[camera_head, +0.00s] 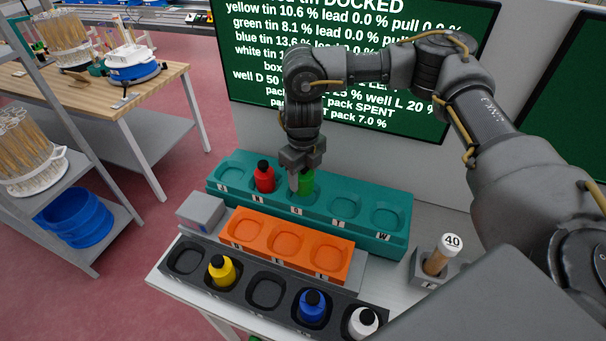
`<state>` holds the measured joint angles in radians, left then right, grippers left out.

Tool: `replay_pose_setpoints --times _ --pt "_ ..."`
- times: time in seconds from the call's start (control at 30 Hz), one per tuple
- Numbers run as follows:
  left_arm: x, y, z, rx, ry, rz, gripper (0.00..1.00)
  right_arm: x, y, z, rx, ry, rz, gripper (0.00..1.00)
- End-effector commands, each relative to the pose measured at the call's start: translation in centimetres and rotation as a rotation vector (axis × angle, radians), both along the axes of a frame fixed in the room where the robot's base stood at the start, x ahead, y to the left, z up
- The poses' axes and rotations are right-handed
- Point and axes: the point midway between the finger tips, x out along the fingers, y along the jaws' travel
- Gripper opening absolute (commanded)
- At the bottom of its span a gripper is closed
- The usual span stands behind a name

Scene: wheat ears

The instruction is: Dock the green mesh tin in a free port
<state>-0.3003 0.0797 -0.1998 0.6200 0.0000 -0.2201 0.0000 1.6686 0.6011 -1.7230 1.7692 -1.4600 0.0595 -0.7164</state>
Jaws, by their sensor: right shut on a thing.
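The green mesh tin (307,182) is at the middle well of the teal rack (376,238), partly hidden by my right gripper (299,178). The gripper points down from above and is shut on the tin; I cannot tell whether the tin rests in the well or hangs just above it. A red tin (264,178) with a black cap stands in the well to its left. The teal rack's other wells look empty. In front, the orange block (292,268) has three empty wells. My left gripper is not in view.
A grey box (201,211) sits left; a holder with a "40" knob (452,243) stands right. A screen (262,75) rises behind.

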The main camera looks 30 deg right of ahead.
Motion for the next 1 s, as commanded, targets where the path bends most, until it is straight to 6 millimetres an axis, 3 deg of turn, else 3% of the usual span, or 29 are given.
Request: replay_pose_setpoints --times 0.63,1.0 --pt "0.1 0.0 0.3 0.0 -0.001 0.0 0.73 0.0 0.0 0.0 0.0 0.0 0.0 0.2" --pt "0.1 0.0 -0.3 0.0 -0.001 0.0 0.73 0.0 0.0 -1.0 0.001 0.0 0.0 0.2"
